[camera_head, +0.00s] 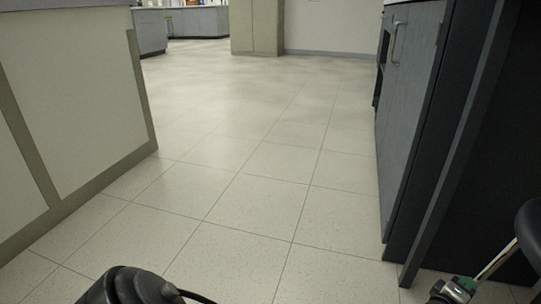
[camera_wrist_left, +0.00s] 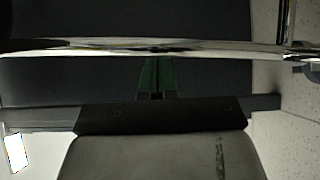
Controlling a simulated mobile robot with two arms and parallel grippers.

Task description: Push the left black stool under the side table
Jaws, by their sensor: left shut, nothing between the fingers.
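My left gripper shows by its green fingers (camera_wrist_left: 157,76), which are together and empty in the left wrist view. They end close to a chrome bar (camera_wrist_left: 120,46) that crosses the picture; whether they touch it I cannot tell. In the head view my left gripper (camera_head: 468,284) is at the lower right, beside a thin shiny rod. A rounded black part (camera_head: 530,232), seemingly a stool seat, is cut off by the right edge. Most of the stool is hidden or out of frame. I cannot make out the side table for certain. My right gripper is not seen.
A dark unit with a grey door (camera_head: 413,90) and black side panel stands on the right. A pale panelled island (camera_head: 75,110) stands on the left. The tiled floor (camera_head: 255,200) between them is clear. Grey cabinets (camera_head: 195,22) stand far back.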

